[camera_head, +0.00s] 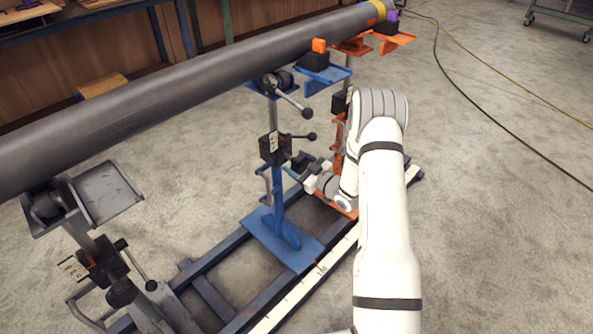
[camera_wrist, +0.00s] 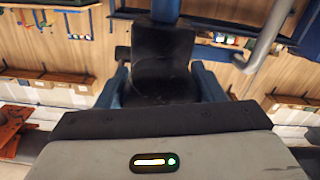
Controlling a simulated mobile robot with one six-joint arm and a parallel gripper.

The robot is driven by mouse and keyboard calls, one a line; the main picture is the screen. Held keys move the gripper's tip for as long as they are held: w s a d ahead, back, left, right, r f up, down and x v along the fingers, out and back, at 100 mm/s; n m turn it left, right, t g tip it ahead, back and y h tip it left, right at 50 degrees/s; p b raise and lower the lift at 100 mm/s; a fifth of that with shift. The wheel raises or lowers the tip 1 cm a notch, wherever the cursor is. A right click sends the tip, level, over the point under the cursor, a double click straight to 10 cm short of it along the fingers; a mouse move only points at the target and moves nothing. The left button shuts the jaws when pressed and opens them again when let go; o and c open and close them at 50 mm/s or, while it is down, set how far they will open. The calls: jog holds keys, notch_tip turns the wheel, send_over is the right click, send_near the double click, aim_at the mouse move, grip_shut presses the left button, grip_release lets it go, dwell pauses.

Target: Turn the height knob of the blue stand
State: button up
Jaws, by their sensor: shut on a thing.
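The blue stand (camera_head: 278,207) rises from the floor frame to a roller head under the pipe. Its dark clamp block (camera_head: 270,148) sits midway up the post, with a height scale on its face. My gripper (camera_head: 297,163) reaches in from the right at the height of this block. In the wrist view a dark knob (camera_wrist: 160,65) fills the space ahead of the palm, and my gripper (camera_wrist: 160,88) is shut on it. The knob itself is mostly hidden by my gripper in the head view.
The long grey pipe (camera_head: 190,80) runs above the stands. A grey stand (camera_head: 105,262) is at the left and an orange stand (camera_head: 338,140) behind my wrist. Open floor (camera_head: 500,220) lies to the right.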

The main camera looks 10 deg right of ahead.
aim_at(305, 165)
jog(key=n+b, duration=0.3)
jog(key=b, duration=0.1)
jog(key=n+b, duration=0.2)
jog(key=b, duration=0.1)
jog(key=shift+d+f+n, duration=0.1)
jog(key=shift+f+n, duration=0.15)
jog(key=shift+n, duration=0.05)
jog(key=n+b, duration=0.6)
jog(key=b, duration=0.3)
jog(key=shift+w+d, duration=0.1)
jog(key=n+b, duration=0.3)
jog(key=shift+r, duration=0.25)
jog(key=shift+r+n+b, duration=0.25)
jog(key=shift+n+b, duration=0.55)
jog(key=shift+n, duration=0.9)
jog(key=o, duration=1)
jog(key=shift+p+v, duration=1.2)
jog(key=shift+v, duration=2.75)
